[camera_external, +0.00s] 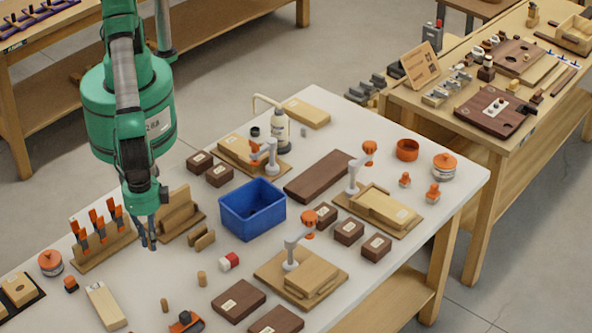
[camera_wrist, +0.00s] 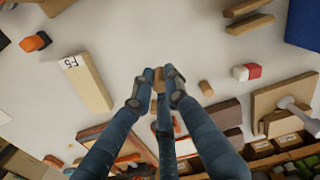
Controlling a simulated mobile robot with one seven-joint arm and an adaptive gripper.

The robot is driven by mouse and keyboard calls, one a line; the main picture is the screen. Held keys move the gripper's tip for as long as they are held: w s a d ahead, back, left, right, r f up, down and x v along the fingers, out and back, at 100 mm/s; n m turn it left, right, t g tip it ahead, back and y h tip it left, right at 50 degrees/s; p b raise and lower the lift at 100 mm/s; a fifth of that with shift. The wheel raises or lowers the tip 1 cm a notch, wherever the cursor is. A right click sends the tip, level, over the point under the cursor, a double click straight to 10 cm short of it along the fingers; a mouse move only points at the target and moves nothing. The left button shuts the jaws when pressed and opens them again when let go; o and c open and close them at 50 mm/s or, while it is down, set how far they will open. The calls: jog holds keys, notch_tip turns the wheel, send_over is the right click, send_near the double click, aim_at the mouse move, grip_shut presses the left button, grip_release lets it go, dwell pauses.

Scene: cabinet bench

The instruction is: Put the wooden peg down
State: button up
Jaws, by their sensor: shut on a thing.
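My gripper (camera_external: 150,244) hangs above the white bench, left of the blue bin. In the wrist view my gripper (camera_wrist: 160,88) has its blue fingers closed around a small wooden peg (camera_wrist: 159,78). The fingers hide most of this peg, and I cannot make it out in the external view. Another short wooden peg (camera_external: 202,279) stands on the bench to the right, and it also shows in the wrist view (camera_wrist: 206,88). A smaller wooden peg (camera_external: 164,304) is on the bench nearer the front.
A blue bin (camera_external: 252,208) stands right of my gripper. A red-and-white piece (camera_external: 229,262), a labelled wooden block (camera_external: 106,305) and dark blocks (camera_external: 238,299) lie around. A rack with orange-handled tools (camera_external: 100,235) stands left. Some bare bench lies below my gripper.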

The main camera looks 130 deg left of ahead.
notch_tip(320, 180, up, 3)
jog(key=m+b, duration=0.1)
jog(key=b, duration=0.3)
send_over(98, 297)
jog(key=shift+f+b, duration=0.55)
jog(key=shift+f, duration=2.55)
jog(key=shift+f+b, duration=0.4)
jog(key=shift+f, duration=1.5)
jog(key=shift+f, duration=0.15)
jog(key=o, duration=0.7)
